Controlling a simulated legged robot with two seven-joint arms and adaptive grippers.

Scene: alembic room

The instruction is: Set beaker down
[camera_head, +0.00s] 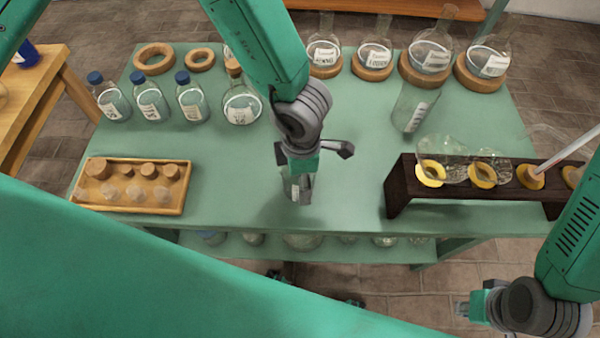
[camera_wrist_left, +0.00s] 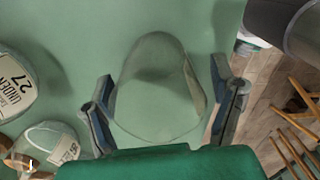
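The clear glass beaker (camera_head: 294,187) with a pale label is at the middle of the green table, towards its front edge. In the left wrist view the beaker (camera_wrist_left: 155,90) stands between both fingers. My left gripper (camera_head: 301,180) comes down over it from above. I cannot tell whether the beaker's base touches the table. My right gripper (camera_head: 472,306) is at the lower right, over the floor and away from the beaker; its fingers are too small to read.
A dark wooden rack (camera_head: 398,190) with glassware stands right of the beaker. A small wooden tray (camera_head: 130,207) with stoppers is at the left. Capped bottles (camera_head: 150,103) and flasks on cork rings (camera_head: 373,72) line the back. A tilted-looking glass vessel (camera_head: 408,108) stands behind the rack. Table beside the beaker is clear.

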